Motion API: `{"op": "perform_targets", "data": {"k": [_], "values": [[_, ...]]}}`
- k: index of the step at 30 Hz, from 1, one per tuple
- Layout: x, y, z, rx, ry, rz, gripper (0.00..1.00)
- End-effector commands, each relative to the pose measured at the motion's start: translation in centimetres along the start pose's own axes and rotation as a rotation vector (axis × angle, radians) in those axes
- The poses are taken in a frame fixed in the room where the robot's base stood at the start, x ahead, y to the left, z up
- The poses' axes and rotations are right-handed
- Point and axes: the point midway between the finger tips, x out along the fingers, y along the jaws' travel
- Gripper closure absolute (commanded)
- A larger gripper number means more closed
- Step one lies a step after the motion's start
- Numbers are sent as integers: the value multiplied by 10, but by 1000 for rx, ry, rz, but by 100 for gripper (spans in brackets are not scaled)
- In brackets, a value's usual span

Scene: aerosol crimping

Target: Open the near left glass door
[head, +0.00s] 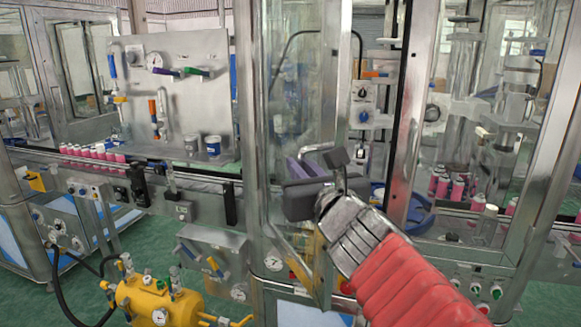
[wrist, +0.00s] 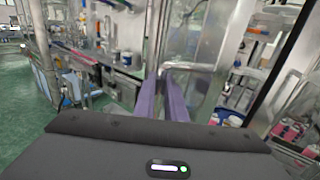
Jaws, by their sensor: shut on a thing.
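The near left glass door (head: 296,75) is a tall clear pane in a metal frame, in the middle of the head view. It also shows in the wrist view (wrist: 195,42). It appears to stand at an angle, with a gap between its right edge and the metal post to the right. My gripper (head: 304,166) is at the door's metal handle (head: 318,147), and its purple fingers (wrist: 172,76) are closed around the handle bar in the wrist view. The grey gripper body hides part of the handle and lower door.
Another glass door (head: 545,130) stands at the right. Pink cans (head: 452,188) stand inside the machine. A conveyor with pink cans (head: 92,152) runs at the left. A yellow tank (head: 158,300) with hoses sits low at the front left.

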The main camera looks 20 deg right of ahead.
Motion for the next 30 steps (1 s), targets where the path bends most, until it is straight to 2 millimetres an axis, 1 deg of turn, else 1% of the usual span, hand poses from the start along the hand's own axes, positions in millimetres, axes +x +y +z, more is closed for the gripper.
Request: {"op": "perform_targets", "data": {"k": [1, 9, 20, 26, 30], "values": [[0, -1, -3, 0, 5, -3, 89], [0, -1, -2, 0, 4, -3, 70], [-3, -2, -2, 0, 3, -4, 70], [-14, -2, -1, -1, 1, -3, 70], [-26, -2, -1, -1, 1, -5, 70]]}}
